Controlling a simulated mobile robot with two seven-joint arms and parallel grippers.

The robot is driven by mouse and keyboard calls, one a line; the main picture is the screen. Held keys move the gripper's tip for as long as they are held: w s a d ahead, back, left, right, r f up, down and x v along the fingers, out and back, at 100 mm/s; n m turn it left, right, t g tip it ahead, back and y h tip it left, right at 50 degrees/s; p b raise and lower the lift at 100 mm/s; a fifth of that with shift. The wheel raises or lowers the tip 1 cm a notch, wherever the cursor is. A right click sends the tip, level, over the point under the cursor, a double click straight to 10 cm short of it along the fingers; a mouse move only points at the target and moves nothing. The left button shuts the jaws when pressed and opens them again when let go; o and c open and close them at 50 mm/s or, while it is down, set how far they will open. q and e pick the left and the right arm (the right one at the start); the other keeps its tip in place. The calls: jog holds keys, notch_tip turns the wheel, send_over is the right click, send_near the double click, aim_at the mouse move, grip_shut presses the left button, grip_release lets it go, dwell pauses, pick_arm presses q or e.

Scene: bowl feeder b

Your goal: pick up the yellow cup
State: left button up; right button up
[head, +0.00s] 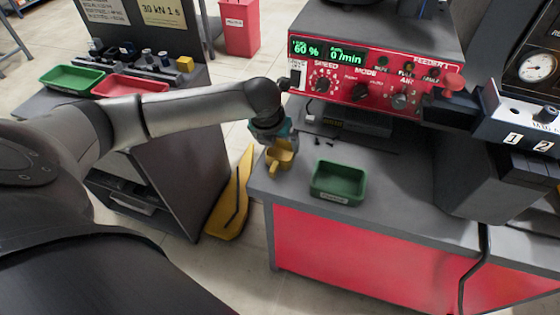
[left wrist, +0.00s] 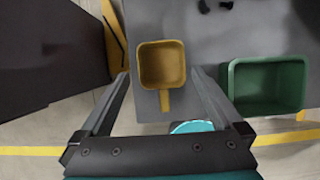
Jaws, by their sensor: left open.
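The yellow cup (head: 280,155) is a square, open-topped cup with a short handle. It is at the left end of the grey bench top in the head view, partly hidden by my left gripper (head: 271,140). In the left wrist view the cup (left wrist: 162,62) appears empty, with its handle pointing toward my wrist. My left gripper (left wrist: 160,88) is open, with one finger on each side of the cup's handle end. Gaps show between the fingers and the cup in that view. I cannot tell the exact height of the fingers. My right gripper is not in view.
A green bin (head: 338,182) stands right of the cup; it also shows in the left wrist view (left wrist: 266,86). The red feeder control box (head: 370,80) stands behind. Small dark parts (head: 322,141) lie on the bench. The bench's left edge is close to the cup.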

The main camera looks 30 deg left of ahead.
aim_at(282, 156)
pick_arm(q)
jog(key=x, duration=0.1)
jog(key=b+x, duration=0.1)
jog(key=x, duration=0.3)
jog(key=shift+s+d+f+b, duration=0.2)
jog(key=shift+s+b, duration=0.2)
jog(key=shift+w+f, duration=0.15)
jog(key=shift+f, duration=0.1)
jog(key=c, duration=1.3)
jog(key=shift+a, duration=0.1)
jog(key=shift+r, duration=0.15)
